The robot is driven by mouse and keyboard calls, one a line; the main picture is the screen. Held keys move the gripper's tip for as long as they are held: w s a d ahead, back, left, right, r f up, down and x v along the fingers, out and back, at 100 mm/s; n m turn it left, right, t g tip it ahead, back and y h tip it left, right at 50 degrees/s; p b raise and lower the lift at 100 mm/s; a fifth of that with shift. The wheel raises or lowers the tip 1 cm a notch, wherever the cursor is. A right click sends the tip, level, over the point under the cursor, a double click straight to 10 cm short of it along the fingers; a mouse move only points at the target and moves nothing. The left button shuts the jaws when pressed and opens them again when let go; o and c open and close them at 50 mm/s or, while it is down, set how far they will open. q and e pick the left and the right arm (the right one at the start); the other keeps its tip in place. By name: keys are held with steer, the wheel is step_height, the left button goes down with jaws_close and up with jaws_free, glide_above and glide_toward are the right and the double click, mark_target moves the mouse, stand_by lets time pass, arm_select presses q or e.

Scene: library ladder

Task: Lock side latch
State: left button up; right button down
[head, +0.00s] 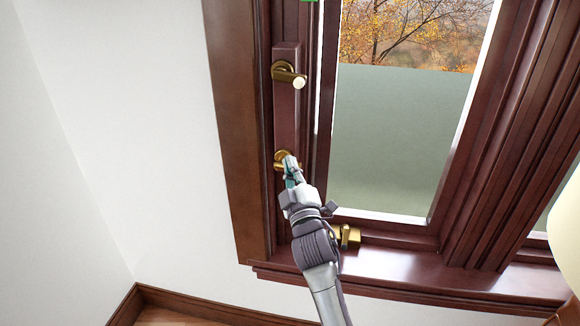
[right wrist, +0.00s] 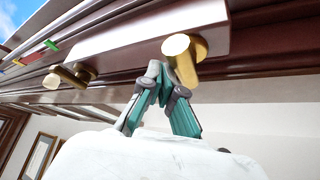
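Two brass side latches sit on a dark wood plate along the window's left frame. The upper latch (head: 289,75) points to the right with its round knob end. The lower latch (head: 281,158) is partly hidden by my right gripper (head: 289,178). In the right wrist view, the fingers of my right gripper (right wrist: 158,76) meet at their tips, with nothing seen between them. The tips are right beside the nearer brass knob (right wrist: 182,59); I cannot tell whether they touch it. The other brass latch (right wrist: 68,77) is farther left there. My left gripper is not in view.
Another brass fitting (head: 346,236) sits on the bottom rail, just right of my right arm. The wooden sill (head: 420,277) juts out below the window. A bare white wall (head: 130,130) is to the left. Small coloured tabs (right wrist: 50,45) show in the right wrist view.

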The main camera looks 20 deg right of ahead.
steer(key=v, duration=0.7)
steer(key=shift+s, duration=0.25)
steer(key=shift+f, duration=0.1)
steer(key=shift+a, duration=0.1)
